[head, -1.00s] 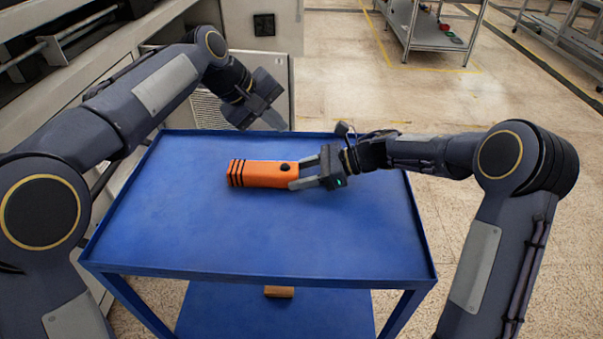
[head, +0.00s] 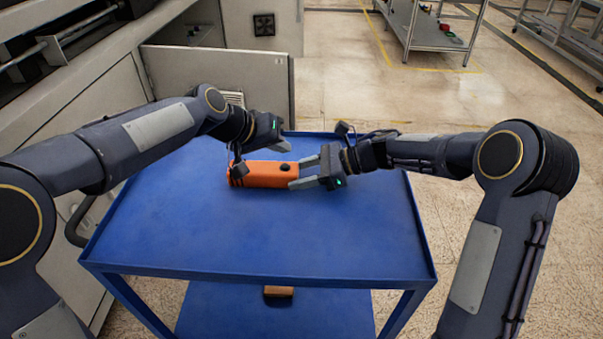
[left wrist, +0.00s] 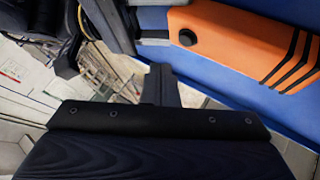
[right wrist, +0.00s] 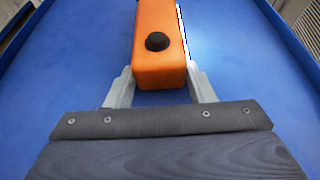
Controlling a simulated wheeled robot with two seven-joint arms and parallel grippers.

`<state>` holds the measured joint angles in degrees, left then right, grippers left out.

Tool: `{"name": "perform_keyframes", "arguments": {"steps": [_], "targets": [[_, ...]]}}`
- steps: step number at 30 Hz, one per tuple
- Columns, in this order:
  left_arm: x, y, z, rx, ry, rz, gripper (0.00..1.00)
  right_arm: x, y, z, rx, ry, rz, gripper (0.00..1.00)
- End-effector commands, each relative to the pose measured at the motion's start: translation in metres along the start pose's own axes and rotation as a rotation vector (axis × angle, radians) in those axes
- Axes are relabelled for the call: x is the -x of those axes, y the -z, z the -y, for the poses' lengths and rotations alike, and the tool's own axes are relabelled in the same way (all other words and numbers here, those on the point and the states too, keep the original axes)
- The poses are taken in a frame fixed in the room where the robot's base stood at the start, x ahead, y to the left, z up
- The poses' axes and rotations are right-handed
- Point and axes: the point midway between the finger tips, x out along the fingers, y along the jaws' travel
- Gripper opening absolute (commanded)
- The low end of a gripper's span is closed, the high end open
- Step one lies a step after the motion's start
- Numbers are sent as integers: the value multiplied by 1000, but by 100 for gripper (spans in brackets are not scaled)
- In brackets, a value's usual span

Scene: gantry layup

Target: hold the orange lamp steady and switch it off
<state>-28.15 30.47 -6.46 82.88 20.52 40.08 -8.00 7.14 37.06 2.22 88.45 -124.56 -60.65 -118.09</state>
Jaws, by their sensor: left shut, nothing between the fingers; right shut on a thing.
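The orange lamp (head: 262,174) lies flat on the blue cart top, with a black round button (head: 285,167) on its upper face near its right end. Black stripes show on the lamp's other end in the left wrist view (left wrist: 245,40). My right gripper (head: 298,174) is shut on the lamp's right end, one finger on each side, as the right wrist view (right wrist: 160,85) shows. My left gripper (head: 284,147) is shut and empty, just behind the lamp near the button end and apart from the button. Its wrist hides part of the lamp's striped end.
The blue cart top (head: 270,235) is clear in front of the lamp and has a raised rim. A brown block (head: 279,291) lies on the lower shelf. A grey machine cabinet (head: 215,75) stands behind at left.

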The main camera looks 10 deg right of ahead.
Motion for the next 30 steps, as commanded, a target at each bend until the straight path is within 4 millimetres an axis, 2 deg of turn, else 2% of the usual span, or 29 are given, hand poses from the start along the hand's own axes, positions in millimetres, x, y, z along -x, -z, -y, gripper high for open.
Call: {"name": "perform_keyframes", "arguments": {"steps": [3, 9, 30], "targets": [[-10, -7, 6, 2, -1, 2, 0, 0, -1, 0, 0, 0, 1, 20], [-17, -12, 12, 1, -1, 0, 0, 0, -1, 0, 0, 0, 1, 20], [-18, -12, 12, 1, -1, 0, 0, 0, 0, 0, 0, 0, 1, 20]]}}
